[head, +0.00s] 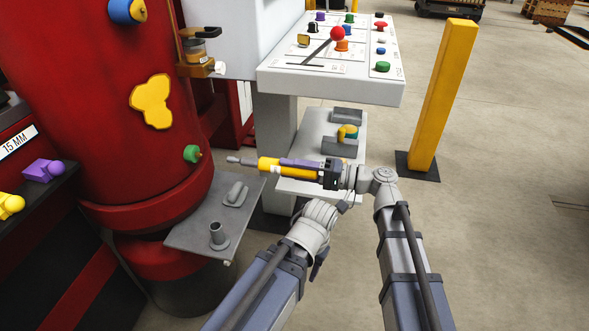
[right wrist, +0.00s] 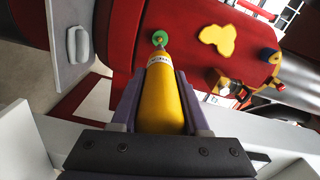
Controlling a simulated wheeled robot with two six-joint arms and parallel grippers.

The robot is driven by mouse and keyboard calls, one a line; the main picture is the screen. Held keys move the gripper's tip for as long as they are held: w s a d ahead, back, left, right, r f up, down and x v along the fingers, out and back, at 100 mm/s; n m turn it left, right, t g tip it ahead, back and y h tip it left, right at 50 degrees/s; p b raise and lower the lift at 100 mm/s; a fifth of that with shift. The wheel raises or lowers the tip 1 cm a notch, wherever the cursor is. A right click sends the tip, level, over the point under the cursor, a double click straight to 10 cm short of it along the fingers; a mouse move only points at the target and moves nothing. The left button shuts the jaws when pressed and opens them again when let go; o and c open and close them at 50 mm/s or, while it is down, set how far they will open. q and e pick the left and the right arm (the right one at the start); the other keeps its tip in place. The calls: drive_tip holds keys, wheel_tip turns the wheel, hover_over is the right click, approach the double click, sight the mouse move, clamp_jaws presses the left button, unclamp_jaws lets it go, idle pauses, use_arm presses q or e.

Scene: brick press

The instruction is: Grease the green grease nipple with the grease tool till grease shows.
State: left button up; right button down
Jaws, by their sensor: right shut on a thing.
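The green grease nipple (head: 192,153) sticks out of the red press cylinder, low on its right side. My right gripper (head: 300,164) is shut on the yellow grease tool (head: 269,167), which points left at the nipple. A gap shows between the tool's grey tip and the nipple in the head view. In the right wrist view the tool (right wrist: 165,105) lies between the purple fingers, and its tip lines up with the green nipple (right wrist: 160,36). No grease can be made out at the nipple. My left gripper (head: 318,264) is low in front, mostly hidden by its own wrist.
A grey shelf (head: 190,237) with a handle and a peg juts out below the nipple. The control panel (head: 335,75) with a red-topped lever stands behind the tool. A yellow post (head: 443,95) stands at right.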

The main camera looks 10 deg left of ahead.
sight(268, 166)
drive_tip(key=shift+w+a, duration=0.15)
drive_tip(key=shift+a, duration=3.4)
drive_tip(key=shift+d, duration=0.65)
drive_tip(key=shift+a, duration=0.8)
drive_tip(key=shift+d, duration=0.15)
drive_tip(key=shift+d, duration=0.55)
drive_tip(key=shift+a, duration=0.6)
idle(0.7)
drive_tip(key=shift+d, duration=0.6)
